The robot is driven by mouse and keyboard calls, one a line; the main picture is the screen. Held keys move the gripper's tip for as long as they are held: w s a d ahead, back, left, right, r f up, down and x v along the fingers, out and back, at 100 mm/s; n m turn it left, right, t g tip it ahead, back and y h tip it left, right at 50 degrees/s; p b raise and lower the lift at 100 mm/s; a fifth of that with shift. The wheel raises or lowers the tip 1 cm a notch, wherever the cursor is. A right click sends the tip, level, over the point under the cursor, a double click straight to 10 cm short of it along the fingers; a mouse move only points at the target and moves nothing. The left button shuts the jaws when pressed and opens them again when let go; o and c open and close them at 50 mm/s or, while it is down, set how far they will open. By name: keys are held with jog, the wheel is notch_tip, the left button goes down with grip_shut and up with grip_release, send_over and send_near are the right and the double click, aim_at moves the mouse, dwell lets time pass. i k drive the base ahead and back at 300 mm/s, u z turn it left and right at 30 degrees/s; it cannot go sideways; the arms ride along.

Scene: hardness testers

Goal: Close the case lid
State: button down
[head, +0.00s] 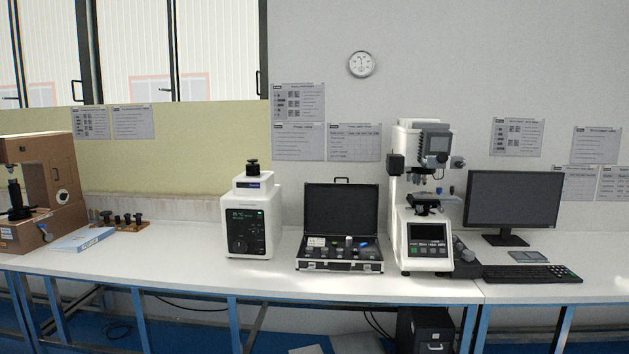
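The case (340,267) stands on the white bench, near the middle of the head view. Its dark lid (341,208) is open and stands upright at the back, with a handle at its top edge. Several small parts, some metallic, one blue and one white, sit in the case's base. Its front faces me. My gripper is not in the head view, and nothing touches the case.
A white tester (252,215) stands left of the case, and a taller tester (425,200) stands close on its right. A monitor (513,201) and keyboard (531,274) are farther right. Bare bench (170,262) lies left of the white tester.

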aim_at(330, 208)
jog(key=i, duration=1)
jog(key=u, duration=0.05)
